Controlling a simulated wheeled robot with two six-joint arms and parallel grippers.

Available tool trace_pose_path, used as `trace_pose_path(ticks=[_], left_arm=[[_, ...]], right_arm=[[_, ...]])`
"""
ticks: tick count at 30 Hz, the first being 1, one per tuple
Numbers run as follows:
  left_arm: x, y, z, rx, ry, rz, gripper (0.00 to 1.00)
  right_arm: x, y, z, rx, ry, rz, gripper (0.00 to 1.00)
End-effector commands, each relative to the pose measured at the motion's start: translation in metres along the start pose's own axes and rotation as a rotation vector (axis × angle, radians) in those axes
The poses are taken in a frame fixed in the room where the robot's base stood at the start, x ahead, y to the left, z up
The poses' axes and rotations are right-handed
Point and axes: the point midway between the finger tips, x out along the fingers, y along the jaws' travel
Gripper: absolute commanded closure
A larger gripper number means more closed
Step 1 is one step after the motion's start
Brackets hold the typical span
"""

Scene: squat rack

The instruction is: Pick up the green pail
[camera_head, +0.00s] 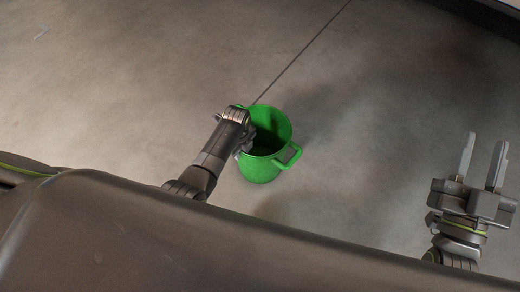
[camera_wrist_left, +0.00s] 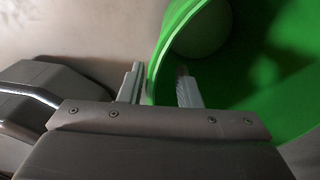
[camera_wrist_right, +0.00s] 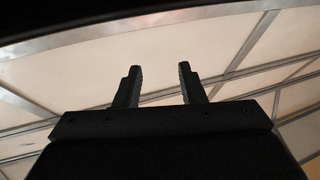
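The green pail (camera_head: 262,170) stands upright on the floor near the middle of the head view, with its handle at its right side. It fills the right part of the left wrist view (camera_wrist_left: 235,60). My left gripper (camera_wrist_left: 160,68) is open at the pail's rim, one finger outside the wall and one inside. A gap shows between the inner finger and the wall. In the head view, my left wrist hides its fingers. My right gripper (camera_head: 484,140) is open and empty, well to the right of the pail, its fingers pointing up in the picture.
The grey concrete floor (camera_head: 130,90) is clear around the pail, with a thin dark seam running behind it. A dark edge (camera_head: 490,15) lies at the top right. The right wrist view shows pale panels (camera_wrist_right: 160,45) crossed by metal beams.

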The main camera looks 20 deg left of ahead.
Motion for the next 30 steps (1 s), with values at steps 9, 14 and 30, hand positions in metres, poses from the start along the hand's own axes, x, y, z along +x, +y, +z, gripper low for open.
trace_pose_path(ticks=[9, 14, 30], left_arm=[[0.012, 0.000, 0.000, 0.000, 0.000, 0.000, 0.69], [0.013, 0.000, 0.000, 0.000, 0.000, 0.000, 0.69], [0.013, 0.000, 0.000, 0.000, 0.000, 0.000, 1.00]], right_arm=[[-0.002, -0.004, -0.043, -0.038, 0.249, -0.010, 0.64], [-0.004, -0.005, -0.050, -0.044, 0.288, -0.012, 0.64], [-0.004, -0.005, -0.050, -0.044, 0.287, -0.012, 0.64]])
